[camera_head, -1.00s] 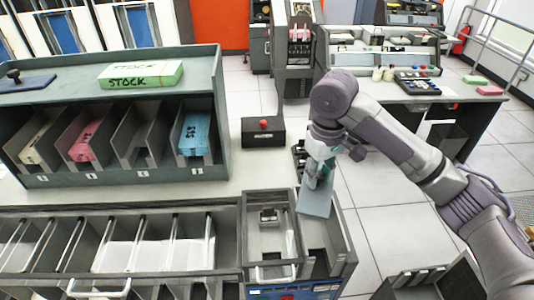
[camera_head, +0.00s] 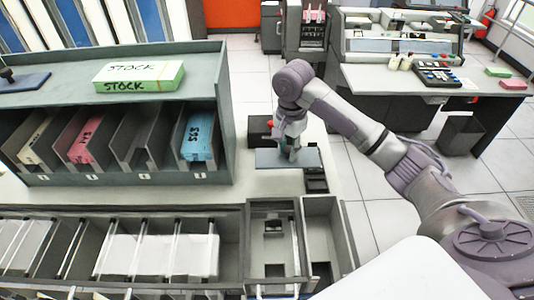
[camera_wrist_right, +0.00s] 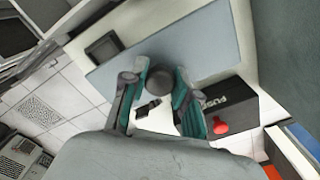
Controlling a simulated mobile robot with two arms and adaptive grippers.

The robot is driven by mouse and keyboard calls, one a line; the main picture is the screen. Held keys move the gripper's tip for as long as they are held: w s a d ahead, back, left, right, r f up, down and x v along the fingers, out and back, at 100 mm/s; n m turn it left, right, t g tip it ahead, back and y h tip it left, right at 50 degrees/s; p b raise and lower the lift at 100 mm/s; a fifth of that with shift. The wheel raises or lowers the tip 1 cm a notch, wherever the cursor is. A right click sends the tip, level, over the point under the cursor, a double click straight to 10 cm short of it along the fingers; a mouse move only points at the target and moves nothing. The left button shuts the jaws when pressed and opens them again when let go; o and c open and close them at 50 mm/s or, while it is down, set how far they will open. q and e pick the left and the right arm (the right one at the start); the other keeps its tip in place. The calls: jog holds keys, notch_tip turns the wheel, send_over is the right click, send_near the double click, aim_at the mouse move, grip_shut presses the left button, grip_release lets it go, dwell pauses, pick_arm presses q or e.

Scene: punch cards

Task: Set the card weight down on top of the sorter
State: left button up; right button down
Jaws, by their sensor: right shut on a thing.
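The card weight (camera_head: 268,159) is a flat grey-blue plate with a dark round knob. My right gripper (camera_head: 290,153) is shut on the knob and holds the plate roughly level, apparently above the table. In the right wrist view the plate (camera_wrist_right: 205,42) spreads beyond the teal fingertips (camera_wrist_right: 158,84), with the knob between them. The sorter appears to be the long grey machine (camera_head: 125,208) along the bottom of the head view, with open pockets and pale bars. The plate is beyond its far edge, near its right end. My left gripper is out of view.
A black box with a red button (camera_head: 262,128) sits behind the plate; it also shows in the right wrist view (camera_wrist_right: 240,108). A grey rack (camera_head: 232,110) with card decks in bays and a STOCK box (camera_head: 140,75) on top stands at left.

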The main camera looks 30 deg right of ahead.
aim_at(268, 149)
jog(key=w+a+f, duration=0.1)
jog(key=w, duration=0.1)
jog(key=w+a+f+p, duration=0.1)
jog(key=w+a+f, duration=0.1)
jog(key=w, duration=0.1)
jog(key=shift+w+f, duration=0.3)
jog(key=shift+f, duration=0.05)
notch_tip(268, 149, down, 3)
jog(key=shift+s+p, duration=0.1)
jog(key=shift+p, duration=0.95)
jog(key=shift+f, duration=0.5)
jog(key=shift+a+f, duration=0.1)
jog(key=c, duration=0.9)
grip_release()
notch_tip(268, 149, up, 11)
jog(key=b, duration=0.4)
jog(key=shift+r, duration=0.6)
